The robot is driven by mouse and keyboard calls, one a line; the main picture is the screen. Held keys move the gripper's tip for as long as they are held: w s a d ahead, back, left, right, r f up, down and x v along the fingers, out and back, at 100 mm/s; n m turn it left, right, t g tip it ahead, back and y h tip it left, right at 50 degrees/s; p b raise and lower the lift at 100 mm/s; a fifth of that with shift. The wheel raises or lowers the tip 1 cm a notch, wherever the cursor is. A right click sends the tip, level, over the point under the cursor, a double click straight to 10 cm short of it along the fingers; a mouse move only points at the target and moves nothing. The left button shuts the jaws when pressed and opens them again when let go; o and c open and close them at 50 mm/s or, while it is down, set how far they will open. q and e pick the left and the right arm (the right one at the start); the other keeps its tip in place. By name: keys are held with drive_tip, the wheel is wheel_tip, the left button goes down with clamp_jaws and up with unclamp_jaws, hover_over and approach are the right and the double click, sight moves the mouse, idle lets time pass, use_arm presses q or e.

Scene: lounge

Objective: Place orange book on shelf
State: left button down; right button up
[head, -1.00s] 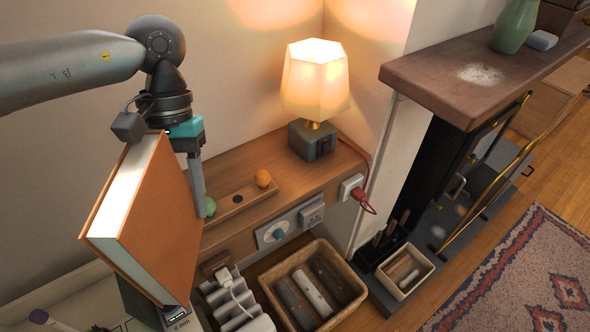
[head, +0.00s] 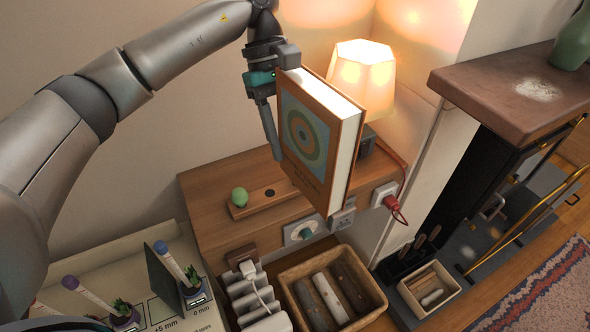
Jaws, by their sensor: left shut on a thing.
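The orange book (head: 309,138) is in the head view, held upright and a little tilted, with its cover showing a round ring design and its white page edge facing right. My left gripper (head: 272,118) is shut on the book near its upper left edge. The book is in front of the lamp and above the wooden shelf (head: 215,200), and hides part of both. I cannot tell whether its lower end touches the shelf. My right gripper is not in view.
A lit lamp (head: 362,80) stands behind the book. A wooden tray (head: 285,190) with a green ball (head: 239,196) lies on the shelf. Below are a basket of logs (head: 375,300) and a power strip (head: 255,300). A stone mantel (head: 480,80) juts out at right.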

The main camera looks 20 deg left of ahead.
use_arm(q)
drive_tip(key=w+a+n+t+b, duration=0.1)
drive_tip(key=w+a+n+t, duration=0.15)
drive_tip(key=a+n, duration=0.6)
drive_tip(key=w+a+n+t, duration=0.1)
drive_tip(key=a+n+t, duration=0.3)
drive_tip(key=a+n, duration=0.5)
drive_tip(key=shift+m+y, duration=0.25)
drive_tip(key=shift+y, duration=0.15)
drive_tip(key=f+b, duration=0.1)
drive_tip(key=f, duration=0.6)
drive_tip(key=f+b, duration=0.1)
drive_tip(key=f, duration=0.5)
drive_tip(key=f+b, duration=0.2)
drive_tip(key=f, duration=0.5)
drive_tip(key=shift+s+a+f, duration=0.1)
drive_tip(key=shift+a+f, duration=0.25)
drive_tip(key=shift+f, duration=0.1)
